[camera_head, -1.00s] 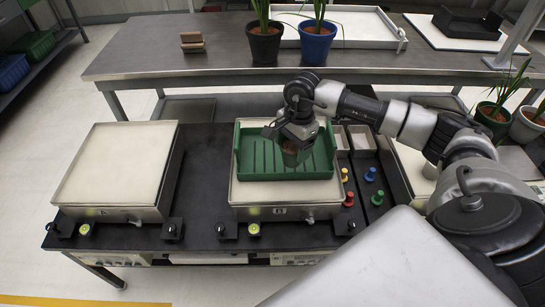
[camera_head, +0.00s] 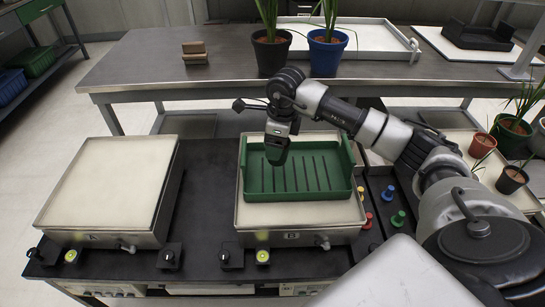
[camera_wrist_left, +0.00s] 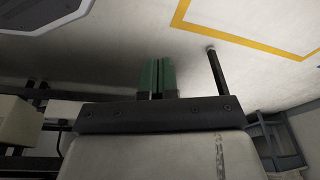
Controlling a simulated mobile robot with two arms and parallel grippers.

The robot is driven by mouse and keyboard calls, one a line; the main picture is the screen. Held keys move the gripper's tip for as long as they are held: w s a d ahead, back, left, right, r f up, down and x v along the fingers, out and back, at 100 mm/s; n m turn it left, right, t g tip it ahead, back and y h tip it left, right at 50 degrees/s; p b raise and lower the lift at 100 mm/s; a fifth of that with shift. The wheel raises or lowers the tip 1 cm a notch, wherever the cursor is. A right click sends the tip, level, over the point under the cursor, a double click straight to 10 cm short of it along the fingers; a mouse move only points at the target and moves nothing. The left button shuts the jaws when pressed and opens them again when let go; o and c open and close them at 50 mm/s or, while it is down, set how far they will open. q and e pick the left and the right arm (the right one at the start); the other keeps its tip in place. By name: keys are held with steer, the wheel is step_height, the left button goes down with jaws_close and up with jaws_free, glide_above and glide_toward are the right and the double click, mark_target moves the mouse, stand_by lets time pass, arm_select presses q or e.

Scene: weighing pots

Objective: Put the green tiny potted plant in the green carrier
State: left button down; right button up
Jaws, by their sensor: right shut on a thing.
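The green carrier (camera_head: 325,195) is an open green tray on the right-hand scale, marked B, in the head view. My right gripper (camera_head: 277,143) points down over the carrier's left back part. It is shut on a small dark green pot (camera_head: 277,156), taken as the green tiny potted plant. The gripper hides the plant's top, and I cannot tell whether the pot touches the carrier floor. My left gripper shows only in the left wrist view (camera_wrist_left: 158,78), its two green-padded fingers close together with nothing seen between them.
An empty scale (camera_head: 105,185) stands to the left. Coloured knobs (camera_head: 390,193) lie right of scale B. A red pot (camera_head: 482,146), a black pot (camera_head: 511,180) and a larger green pot (camera_head: 513,130) stand at the right. Black and blue plant pots (camera_head: 326,52) stand on the table behind.

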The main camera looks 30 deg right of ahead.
steer(key=shift+w+a+f, duration=0.1)
steer(key=shift+a+f, duration=0.3)
steer(key=shift+a, duration=0.2)
steer(key=shift+f, duration=0.35)
step_height(320, 180, down, 3)
steer(key=shift+f+b, duration=0.15)
steer(key=shift+b, duration=0.15)
steer(key=o, duration=0.5)
steer(key=shift+f, duration=0.1)
arm_select(q)
steer(key=shift+w+r, duration=0.2)
steer(key=shift+r, duration=0.85)
arm_select(e)
steer(key=o, duration=0.4)
steer(key=shift+o, duration=0.2)
arm_select(q)
steer(key=shift+w+r, duration=0.1)
